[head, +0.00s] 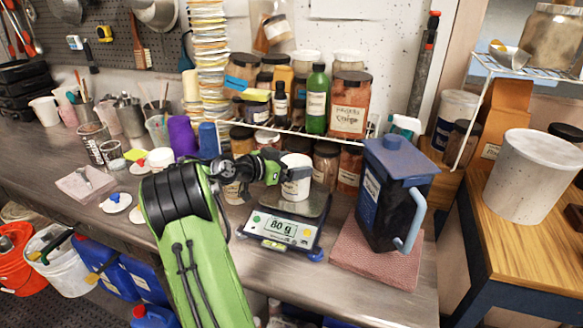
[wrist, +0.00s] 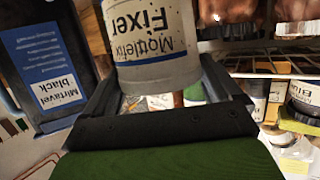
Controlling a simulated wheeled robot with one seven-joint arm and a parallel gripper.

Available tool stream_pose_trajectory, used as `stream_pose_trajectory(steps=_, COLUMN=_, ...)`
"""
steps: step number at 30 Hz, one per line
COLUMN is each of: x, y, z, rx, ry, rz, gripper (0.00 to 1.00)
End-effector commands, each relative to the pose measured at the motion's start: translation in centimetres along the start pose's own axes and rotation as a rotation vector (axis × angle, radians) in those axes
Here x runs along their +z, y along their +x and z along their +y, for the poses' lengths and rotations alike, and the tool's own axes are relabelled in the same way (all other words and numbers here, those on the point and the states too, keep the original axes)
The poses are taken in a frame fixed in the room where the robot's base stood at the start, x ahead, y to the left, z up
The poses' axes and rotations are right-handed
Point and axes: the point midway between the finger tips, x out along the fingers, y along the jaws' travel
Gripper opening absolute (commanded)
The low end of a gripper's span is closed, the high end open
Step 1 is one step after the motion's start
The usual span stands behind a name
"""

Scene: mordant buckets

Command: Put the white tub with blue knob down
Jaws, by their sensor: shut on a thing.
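The white tub (head: 296,180) is at the scale's pan, held upright by my gripper (head: 283,174). I cannot tell whether its base touches the pan. In the wrist view the tub (wrist: 152,50) appears upside down, with a label ending in "Fixer" and a blue stripe. My gripper's dark fingers (wrist: 160,88) are shut on it, one on each side. No blue knob can be made out on it. The digital scale (head: 283,229) reads 80 g, and its grey pan (head: 312,207) shows beside the tub.
A dark blue-lidded jug (head: 388,195) stands on a folded reddish cloth (head: 365,262) right of the scale. Jars (head: 349,104) fill the wire shelf behind and more stand under it. Purple and blue cups (head: 182,135) stand left. Bare bench (head: 330,290) shows in front of the scale.

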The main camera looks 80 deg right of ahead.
Motion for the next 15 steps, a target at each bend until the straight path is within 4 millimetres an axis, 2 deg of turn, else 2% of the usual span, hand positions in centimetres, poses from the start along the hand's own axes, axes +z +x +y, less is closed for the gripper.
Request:
stream_pose_trajectory(steps=7, x=0.2, y=0.07, z=0.01, rx=0.0, ry=0.001, rz=0.001, gripper=0.34)
stream_pose_trajectory(steps=8, x=0.26, y=0.08, z=0.0, rx=0.0, ry=0.0, rz=0.0, gripper=0.93)
stream_pose_trajectory(steps=9, x=0.18, y=0.06, z=0.01, rx=0.0, ry=0.0, rz=0.0, gripper=0.99)
stream_pose_trajectory(steps=10, x=0.16, y=0.05, z=0.01, rx=0.0, ry=0.0, rz=0.0, gripper=1.0)
stream_pose_trajectory(steps=15, x=0.12, y=0.04, z=0.01, rx=0.0, ry=0.0, rz=0.0, gripper=1.0)
